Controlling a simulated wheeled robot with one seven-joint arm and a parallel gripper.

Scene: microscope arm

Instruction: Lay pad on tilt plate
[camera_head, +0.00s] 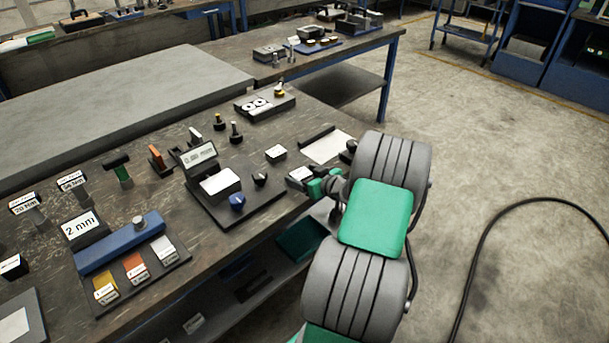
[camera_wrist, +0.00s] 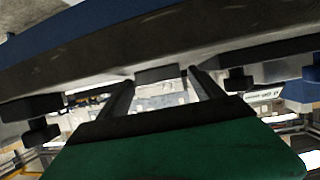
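My gripper (camera_head: 306,178) is low over the right edge of the workbench. A small dark block with a white top (camera_head: 300,174) is at its fingertips.
A dark base carries a white-topped block (camera_head: 221,181), a display and a blue knob (camera_head: 237,201) left of my gripper. A blue bar fixture (camera_head: 120,243) with coloured labelled blocks stands nearer left. A dark tray with two white rings (camera_head: 258,105) is farther back. A lower shelf is under the bench.

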